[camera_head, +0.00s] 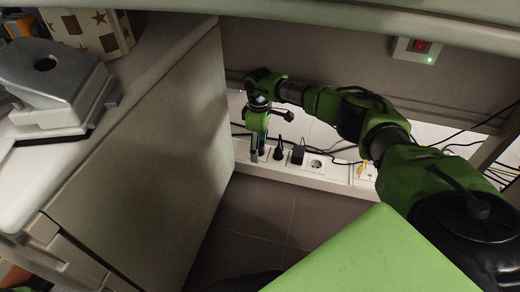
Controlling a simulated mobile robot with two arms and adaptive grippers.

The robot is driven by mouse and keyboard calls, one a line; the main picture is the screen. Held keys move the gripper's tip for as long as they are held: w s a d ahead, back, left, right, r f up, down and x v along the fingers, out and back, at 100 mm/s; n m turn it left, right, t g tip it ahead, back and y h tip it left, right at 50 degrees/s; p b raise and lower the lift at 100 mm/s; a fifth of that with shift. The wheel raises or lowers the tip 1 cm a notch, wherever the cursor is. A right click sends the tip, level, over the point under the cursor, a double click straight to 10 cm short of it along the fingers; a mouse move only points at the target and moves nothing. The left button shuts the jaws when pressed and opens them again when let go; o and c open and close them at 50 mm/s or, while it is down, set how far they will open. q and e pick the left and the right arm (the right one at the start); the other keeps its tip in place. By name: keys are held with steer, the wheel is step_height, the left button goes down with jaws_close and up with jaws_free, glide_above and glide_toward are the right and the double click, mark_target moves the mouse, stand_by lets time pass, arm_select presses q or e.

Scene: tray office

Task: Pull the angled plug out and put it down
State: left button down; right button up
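The white power strip (333,185) runs low along the wall, behind the cabinet. A slim black plug (279,153) stands in it, and a blockier black plug (298,155) with a cable sits to its right. I cannot tell for sure which plug is the angled one. My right gripper (258,154) points down at the left end of the strip, left of both plugs. Its fingers are small and dark here, and I cannot tell whether they are apart or hold something. My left gripper is out of view.
An open socket (316,163) lies right of the plugs. A cabinet (150,160) closes off the left side. A red switch (420,46) is on the wall. The floor (265,225) before the strip is clear.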

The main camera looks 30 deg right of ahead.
steer(key=shift+f, duration=0.25)
steer(key=shift+w+d+r, duration=0.1)
steer(key=shift+w+d, duration=0.2)
steer(key=shift+d, duration=0.05)
stand_by(0.3)
stand_by(0.3)
steer(key=shift+s+p, duration=0.1)
steer(key=shift+p, duration=0.55)
stand_by(0.3)
